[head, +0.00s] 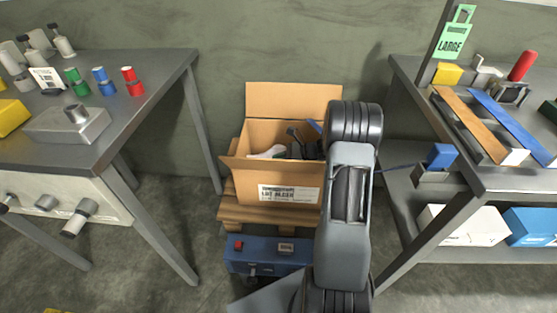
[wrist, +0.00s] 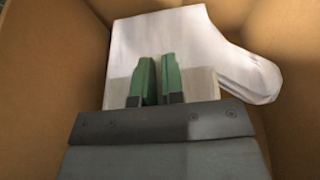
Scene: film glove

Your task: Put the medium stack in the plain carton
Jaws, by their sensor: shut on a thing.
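The plain carton (head: 252,180) is an open brown cardboard box with a printed label on its front, on a wooden pallet between two benches. Its brown inner walls (wrist: 290,45) surround my gripper in the wrist view. A white, glove-shaped stack (wrist: 180,45) is inside the carton, with a paler cuff-like part at my fingers; its white end also shows in the head view (head: 268,152). My gripper (wrist: 156,78) has green fingers close together, shut on the stack at that part. My gripper (head: 296,145) is partly hidden by my arm in the head view. Whether the stack touches the carton floor is unclear.
A blue box with a red button (head: 265,257) stands in front of the pallet. The left bench (head: 150,75) holds coloured cylinders and a grey fixture. The right bench (head: 480,175) holds orange and blue strips beside a green LARGE sign (head: 456,38).

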